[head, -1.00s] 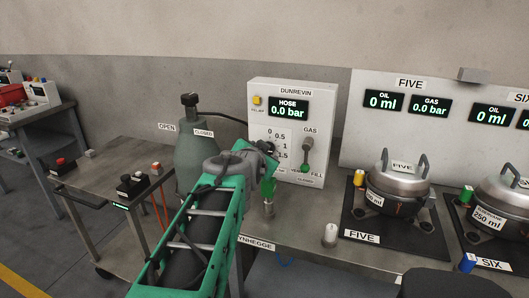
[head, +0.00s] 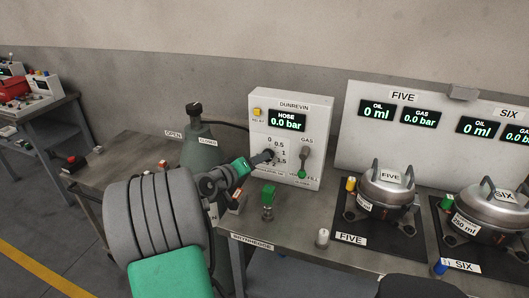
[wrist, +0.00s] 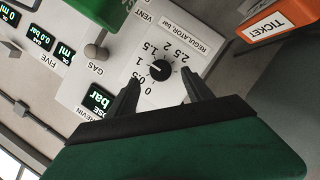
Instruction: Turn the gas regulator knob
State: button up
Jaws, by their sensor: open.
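My gripper (wrist: 161,80) is open, one dark finger on each side of the knob in the picture. I cannot tell whether the fingers touch it. In the head view my gripper (head: 268,156) is at the white DUNREVIN panel (head: 318,118) and hides the knob and part of the dial. The hose display (head: 287,120) reads 0.0 bar.
A gas lever (head: 304,160) is right of the dial. A green-topped fitting (head: 268,194) stands on the bench below. A grey cylinder (head: 201,148) is left of the panel. Pots FIVE (head: 387,190) and SIX (head: 483,218) stand right. An orange TICKET box (wrist: 272,22) shows in the wrist view.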

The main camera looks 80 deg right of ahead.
jog(key=x, duration=0.5)
jog(key=shift+d+p, duration=0.1)
jog(key=shift+p, duration=0.2)
grip_shut()
